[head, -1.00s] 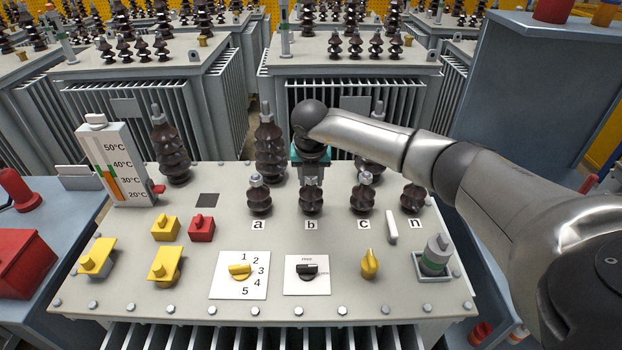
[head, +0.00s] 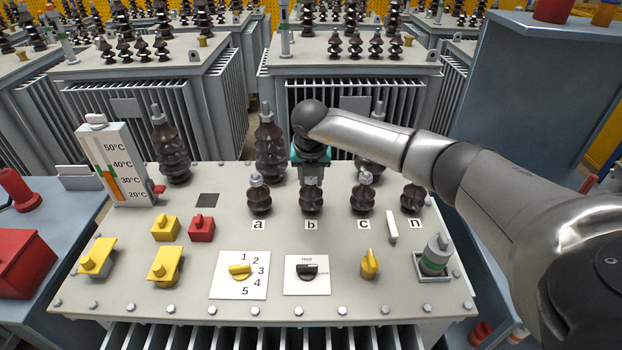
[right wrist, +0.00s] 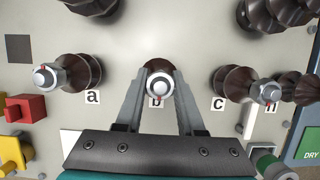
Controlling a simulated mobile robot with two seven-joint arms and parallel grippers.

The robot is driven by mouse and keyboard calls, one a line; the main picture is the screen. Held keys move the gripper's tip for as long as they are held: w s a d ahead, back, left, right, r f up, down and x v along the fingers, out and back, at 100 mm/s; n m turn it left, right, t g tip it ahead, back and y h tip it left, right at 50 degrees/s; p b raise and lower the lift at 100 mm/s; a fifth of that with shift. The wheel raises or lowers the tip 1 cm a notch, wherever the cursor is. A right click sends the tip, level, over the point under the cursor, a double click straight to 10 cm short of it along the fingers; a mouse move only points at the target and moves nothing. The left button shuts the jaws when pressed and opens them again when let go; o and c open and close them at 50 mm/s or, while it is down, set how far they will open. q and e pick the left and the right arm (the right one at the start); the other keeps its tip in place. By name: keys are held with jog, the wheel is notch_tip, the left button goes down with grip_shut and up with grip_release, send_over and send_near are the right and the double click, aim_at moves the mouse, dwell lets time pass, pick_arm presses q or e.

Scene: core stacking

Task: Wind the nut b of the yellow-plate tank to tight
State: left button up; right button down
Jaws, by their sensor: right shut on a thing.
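The tank top (head: 330,290) is grey-white, with a row of small brown bushings behind the labels a, b, c and n. My right gripper (head: 311,181) points down over the b bushing (head: 311,202). In the right wrist view the gripper (right wrist: 159,90) has its two fingers on either side of the nut b (right wrist: 158,82), shut on it. A small red mark shows at the nut's near edge. The nut is hidden by the gripper in the head view. My left gripper is not in view.
The a bushing (head: 259,195) and c bushing (head: 363,195) stand close on either side, with taller bushings (head: 270,145) behind. A black knob (head: 307,271), yellow selector (head: 240,271) and thermometer (head: 115,165) are on the same top.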

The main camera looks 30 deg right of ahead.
jog(key=shift+a+m, duration=0.1)
jog(key=shift+m, duration=0.7)
jog(key=m+g+h, duration=0.1)
jog(key=m, duration=0.2)
jog(key=shift+m, duration=0.3)
jog(key=m+g, duration=0.1)
jog(key=m, duration=0.2)
jog(key=shift+f+h+b, duration=0.1)
jog(key=shift+h+b, duration=0.2)
jog(key=shift+b, duration=0.1)
jog(key=shift+m+g, duration=0.4)
jog(key=shift+m, duration=0.4)
